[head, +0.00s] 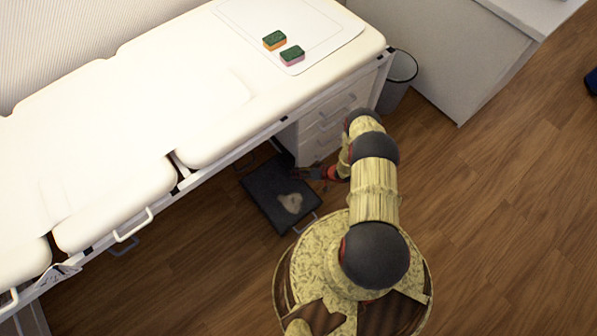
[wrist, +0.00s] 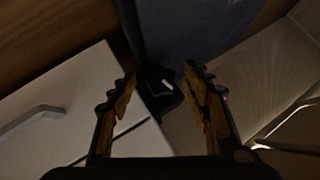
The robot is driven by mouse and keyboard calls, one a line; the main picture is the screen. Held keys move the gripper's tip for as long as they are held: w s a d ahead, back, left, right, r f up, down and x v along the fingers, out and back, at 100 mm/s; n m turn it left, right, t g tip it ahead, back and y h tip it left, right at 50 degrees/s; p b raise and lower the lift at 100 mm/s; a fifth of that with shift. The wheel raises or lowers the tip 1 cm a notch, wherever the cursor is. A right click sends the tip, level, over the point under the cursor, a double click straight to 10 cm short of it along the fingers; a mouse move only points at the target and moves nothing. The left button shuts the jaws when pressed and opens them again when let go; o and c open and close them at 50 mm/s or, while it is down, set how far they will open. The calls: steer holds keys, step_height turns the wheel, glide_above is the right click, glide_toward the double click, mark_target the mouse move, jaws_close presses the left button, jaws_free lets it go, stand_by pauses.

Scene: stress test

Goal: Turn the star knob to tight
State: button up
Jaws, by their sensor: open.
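In the wrist view a small dark knob-like part (wrist: 160,92) with a short pale mark sits between the fingertips of my gripper (wrist: 160,76). I take it to be the star knob; its lobes and any tight marking are too dark to make out. The fingers are apart, one on each side, and I cannot tell whether either touches it. In the head view my gripper (head: 308,173) is low beside the bed, by the white drawers; the knob cannot be made out there.
A padded white bed (head: 120,130) overhangs the left. White drawers (head: 325,130) with handles stand close to my gripper. A dark flat box (head: 270,188) with a pale patch lies below. Two sponges (head: 275,40) (head: 292,54) rest on the bed. Wood floor (head: 500,230) is clear at right.

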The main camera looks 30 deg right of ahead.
steer(key=v, duration=1.1)
steer(key=shift+s, duration=0.2)
steer(key=shift+d+r, duration=0.15)
steer(key=shift+r, duration=0.05)
steer(key=shift+c, duration=0.2)
